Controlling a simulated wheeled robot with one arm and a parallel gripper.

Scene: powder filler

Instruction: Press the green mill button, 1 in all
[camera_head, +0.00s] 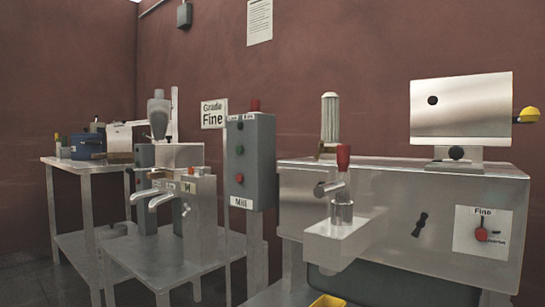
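The mill control box (264,165) is a grey upright box on a post in the middle of the view, with a white "Mill" label (241,202) at its bottom. On its front, the green button (239,150) sits above a red button (239,179). A small dark round part is above the green button, and a red cap (254,104) stands on top of the box. Nothing covers the green button. My gripper is not in view.
A metal machine (380,195) with a red-handled part (343,158) and a protruding shelf stands right of the box. A steel table (165,250) with spouted equipment is to the left. A yellow object (327,301) shows at the bottom edge.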

